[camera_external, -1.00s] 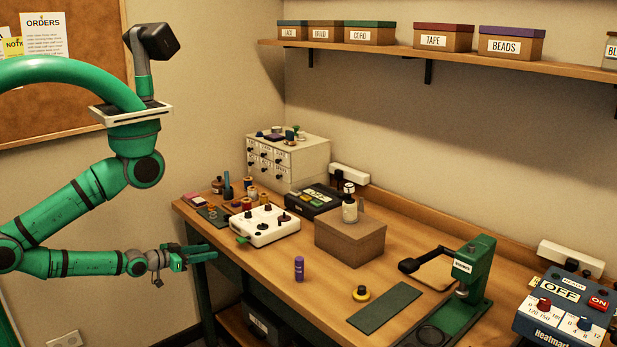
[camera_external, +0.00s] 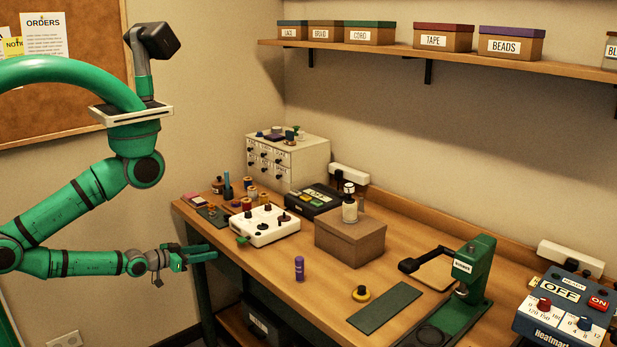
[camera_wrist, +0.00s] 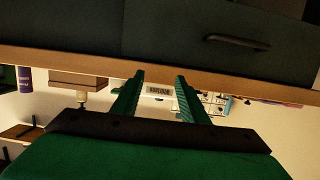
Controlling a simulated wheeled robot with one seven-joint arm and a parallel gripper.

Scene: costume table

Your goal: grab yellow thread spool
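Several small thread spools stand at the far left of the wooden table (camera_external: 300,250). One is red-orange (camera_external: 246,204); others look yellow to orange, including one at the back (camera_external: 253,191) and one to its right (camera_external: 265,198). They are too small to tell surely which is the yellow one. My gripper (camera_external: 205,254) hangs in front of the table's left end, apart from the spools. In the wrist view its two green fingers (camera_wrist: 160,76) are spread with nothing between them. That view looks upside down, and I cannot make out a yellow spool there.
The table's front edge and dark drawers (camera_wrist: 210,30) are close to my gripper.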

